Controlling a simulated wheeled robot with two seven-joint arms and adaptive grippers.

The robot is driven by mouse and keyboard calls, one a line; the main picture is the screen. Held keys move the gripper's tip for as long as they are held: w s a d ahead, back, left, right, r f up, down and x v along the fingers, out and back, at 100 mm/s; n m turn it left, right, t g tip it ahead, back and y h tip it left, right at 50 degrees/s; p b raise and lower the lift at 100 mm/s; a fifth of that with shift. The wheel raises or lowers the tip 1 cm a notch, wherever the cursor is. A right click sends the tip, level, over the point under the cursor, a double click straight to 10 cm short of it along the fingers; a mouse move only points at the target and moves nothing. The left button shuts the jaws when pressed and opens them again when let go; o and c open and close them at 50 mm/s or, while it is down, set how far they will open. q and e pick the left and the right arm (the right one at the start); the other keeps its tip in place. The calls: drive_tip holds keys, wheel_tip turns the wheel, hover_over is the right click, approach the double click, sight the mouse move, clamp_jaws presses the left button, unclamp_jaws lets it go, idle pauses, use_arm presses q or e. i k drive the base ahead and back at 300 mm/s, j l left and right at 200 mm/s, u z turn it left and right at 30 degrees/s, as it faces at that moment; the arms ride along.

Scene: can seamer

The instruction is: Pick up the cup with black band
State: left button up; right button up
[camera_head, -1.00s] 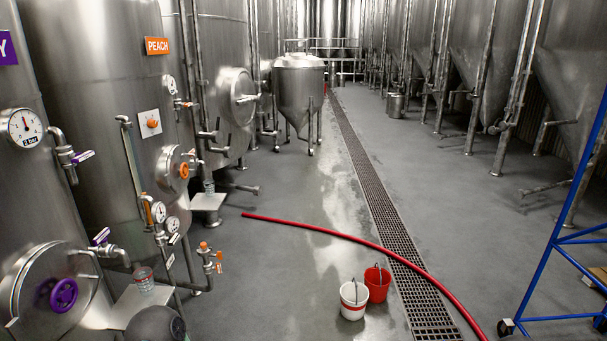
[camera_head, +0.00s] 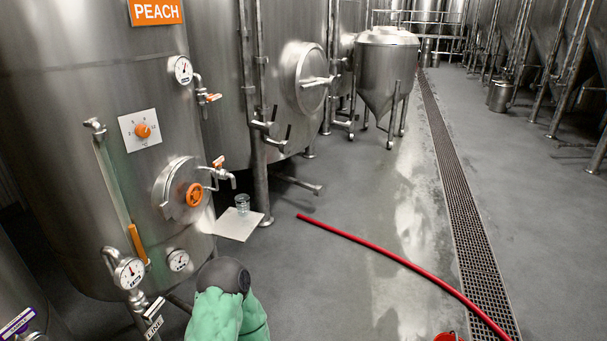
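A small clear cup (camera_head: 242,203) stands upright on a pale square shelf (camera_head: 238,224) beside the tank labelled PEACH. It is too small to tell whether it has a black band. A green and dark grey part of my own arm shows at the bottom of the view, below and apart from the shelf. Neither of my grippers is in view.
The PEACH tank (camera_head: 75,150) stands on the left, with gauges, valves and an orange-handled hatch (camera_head: 193,195) near the shelf. A red hose (camera_head: 380,251) crosses the floor towards a drain grate (camera_head: 455,190). A red bucket (camera_head: 447,337) shows at the bottom edge.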

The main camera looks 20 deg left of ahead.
sight(243, 206)
drive_tip(key=i+u, duration=0.45)
drive_tip(key=i+l+u, duration=0.2)
drive_tip(key=i+u, duration=0.3)
drive_tip(key=i+l+u, duration=0.45)
drive_tip(key=i+j, duration=0.05)
